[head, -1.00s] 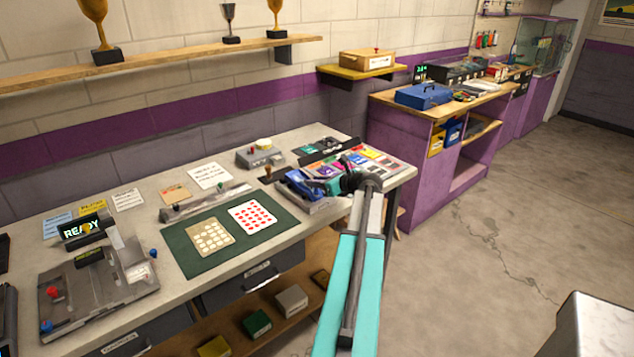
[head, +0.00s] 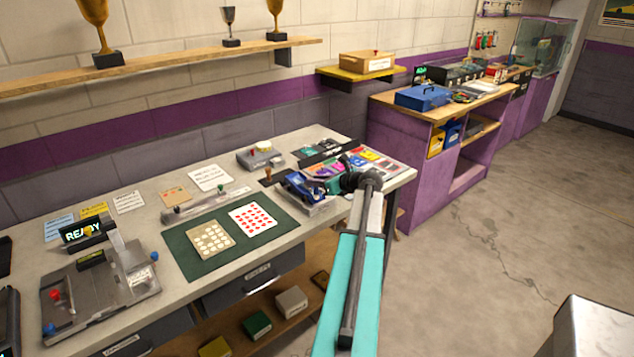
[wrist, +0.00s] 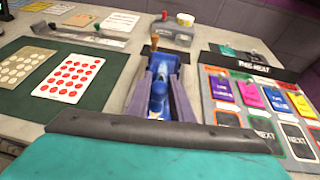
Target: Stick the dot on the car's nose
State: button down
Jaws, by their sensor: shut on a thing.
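A blue car (wrist: 157,88) sits between the two grey-purple fingers of my gripper (wrist: 160,68) in the wrist view, and the gripper is shut on it. In the head view the car (head: 300,185) shows at the right part of the workbench, just left of my dark wrist. My wrist and fingers hide part of it, and its nose is not clear. A white sheet of red dots (wrist: 74,78) lies left of the car on a green mat (head: 185,252). Beside it is a beige sheet of pale dots (wrist: 22,66). I cannot make out a dot on the car.
A panel of coloured cards (wrist: 262,105) lies right of the car. A grey device with a pale knob (head: 260,157) and a wooden-handled stamp (head: 268,174) stand behind. A grey fixture (head: 100,280) with a READY sign (head: 84,231) stands at the left. The mat's left part is clear.

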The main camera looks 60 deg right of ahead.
jog(key=shift+r+p, duration=2.1)
jog(key=shift+r, duration=0.65)
jog(key=w+a+f+n+y+b, duration=0.1)
jog(key=w+a+n+y, duration=0.1)
jog(key=w+a, duration=0.65)
jog(key=w+a+f+n+y, duration=0.1)
jog(key=w+a+n+y, duration=0.2)
jog(key=a, duration=1)
jog(key=w+a+f+n+y+b, duration=0.1)
jog(key=w+a+y, duration=0.1)
jog(key=w+a, duration=0.65)
jog(key=s+a+f+n+g+y+b, duration=0.1)
jog(key=a+n+g+y, duration=0.4)
jog(key=a, duration=3.4)
jog(key=s+f+n+y, duration=0.1)
jog(key=n+y, duration=0.1)
jog(key=shift+a+f+n, duration=0.15)
jog(key=shift+a+n, duration=0.1)
jog(key=shift+n, duration=0.05)
jog(key=shift+d, duration=0.15)
